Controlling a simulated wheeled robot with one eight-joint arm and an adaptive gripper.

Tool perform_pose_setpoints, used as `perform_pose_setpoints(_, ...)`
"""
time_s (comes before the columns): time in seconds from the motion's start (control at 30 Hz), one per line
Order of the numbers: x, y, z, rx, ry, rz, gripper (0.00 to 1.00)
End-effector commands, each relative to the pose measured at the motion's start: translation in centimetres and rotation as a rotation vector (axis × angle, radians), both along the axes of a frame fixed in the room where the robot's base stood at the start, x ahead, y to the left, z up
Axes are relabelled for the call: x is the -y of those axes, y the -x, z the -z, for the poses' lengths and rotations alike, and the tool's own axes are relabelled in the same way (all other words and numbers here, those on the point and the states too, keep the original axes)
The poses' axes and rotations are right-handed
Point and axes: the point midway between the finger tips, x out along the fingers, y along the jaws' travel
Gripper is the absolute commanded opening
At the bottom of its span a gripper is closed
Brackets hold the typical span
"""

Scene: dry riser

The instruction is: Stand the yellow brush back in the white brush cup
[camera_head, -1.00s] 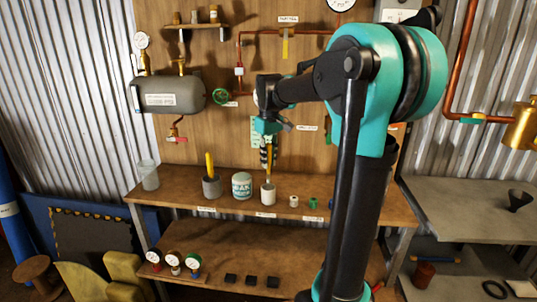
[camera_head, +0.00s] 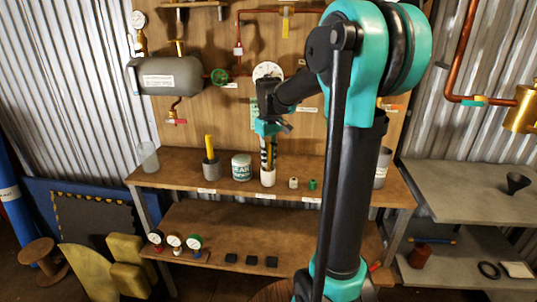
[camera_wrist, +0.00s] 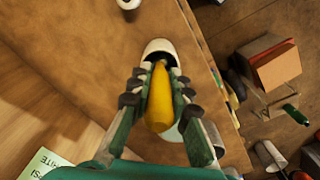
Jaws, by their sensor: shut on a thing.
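My gripper (camera_head: 268,158) is shut on the yellow brush (camera_wrist: 159,100), with a finger on each side of the handle. The white brush cup (camera_head: 268,179) stands upright on the upper bench shelf, directly below my gripper. In the wrist view the white cup (camera_wrist: 157,46) lies past the fingertips, and the brush's lower end runs into its dark mouth. The bristles are hidden, so I cannot tell how deep they sit. The fingertips are close above the rim.
A grey cup (camera_head: 211,168) holding another yellow brush and a labelled tin (camera_head: 241,167) stand left of the white cup. A small pale item (camera_head: 293,183) and a green one (camera_head: 312,184) are to its right. A clear beaker (camera_head: 148,157) stands at the shelf's left end.

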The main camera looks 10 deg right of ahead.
Motion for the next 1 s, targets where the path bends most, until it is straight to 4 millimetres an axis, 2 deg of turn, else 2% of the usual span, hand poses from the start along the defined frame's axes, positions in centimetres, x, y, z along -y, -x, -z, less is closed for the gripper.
perform_pose_setpoints(0.47,0.00,0.00,0.56,0.000,0.000,0.000,0.00)
perform_pose_setpoints(0.5,0.00,0.00,0.56,0.000,0.000,0.000,0.21)
perform_pose_setpoints(0.67,0.00,0.00,0.56,0.000,0.000,0.000,0.40)
perform_pose_setpoints(1.0,0.01,0.01,0.40,0.000,0.000,0.000,0.42)
